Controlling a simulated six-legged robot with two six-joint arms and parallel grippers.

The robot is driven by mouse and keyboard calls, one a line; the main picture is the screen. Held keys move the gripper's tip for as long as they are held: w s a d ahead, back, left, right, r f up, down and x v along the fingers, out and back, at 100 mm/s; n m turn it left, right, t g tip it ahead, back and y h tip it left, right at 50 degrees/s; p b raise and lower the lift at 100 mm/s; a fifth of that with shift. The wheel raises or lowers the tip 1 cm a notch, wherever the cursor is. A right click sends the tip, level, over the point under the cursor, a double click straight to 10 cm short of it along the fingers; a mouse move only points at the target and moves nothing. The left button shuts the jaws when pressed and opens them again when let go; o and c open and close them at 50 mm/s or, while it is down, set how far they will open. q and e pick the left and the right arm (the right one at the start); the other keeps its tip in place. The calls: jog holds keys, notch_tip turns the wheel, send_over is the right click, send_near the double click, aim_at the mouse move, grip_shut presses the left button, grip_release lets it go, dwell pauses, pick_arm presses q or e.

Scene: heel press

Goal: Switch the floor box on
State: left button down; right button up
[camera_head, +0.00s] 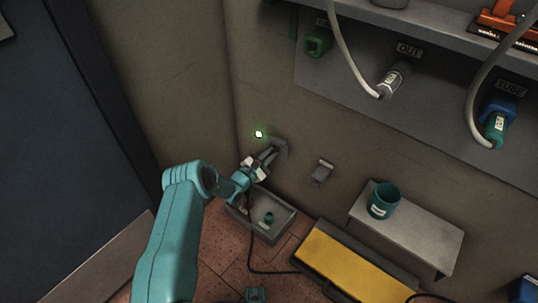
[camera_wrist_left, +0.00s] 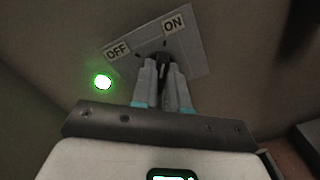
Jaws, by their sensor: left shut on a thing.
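A grey switch plate (camera_wrist_left: 195,62) labelled OFF and ON is on the wall, with a dark switch handle (camera_wrist_left: 162,58) in its middle. It also shows small in the head view (camera_head: 281,145). My left gripper (camera_head: 270,156) is at the plate, its fingers (camera_wrist_left: 163,66) shut on the handle, hiding much of it. I cannot tell which label the handle points to. A green lamp (camera_wrist_left: 103,82) glows beside the plate, also in the head view (camera_head: 258,134). A yellow-topped box (camera_head: 352,266) lies on the floor.
An open grey tray (camera_head: 285,226) with small items sits below the switch. A teal cup (camera_head: 384,200) stands on a grey ledge (camera_head: 435,237). A small wall fitting (camera_head: 321,172) is right of the switch. Hoses hang above, and a black cable (camera_head: 262,271) runs along the floor.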

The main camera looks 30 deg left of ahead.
dwell(0.4)
pick_arm(q)
jog(key=c, duration=1.1)
grip_release()
jog(key=shift+c, duration=0.2)
jog(key=shift+s, duration=0.1)
jog(key=s+a+p, duration=0.1)
jog(key=s+p, duration=0.5)
jog(key=s, duration=1)
jog(key=shift+a, duration=0.15)
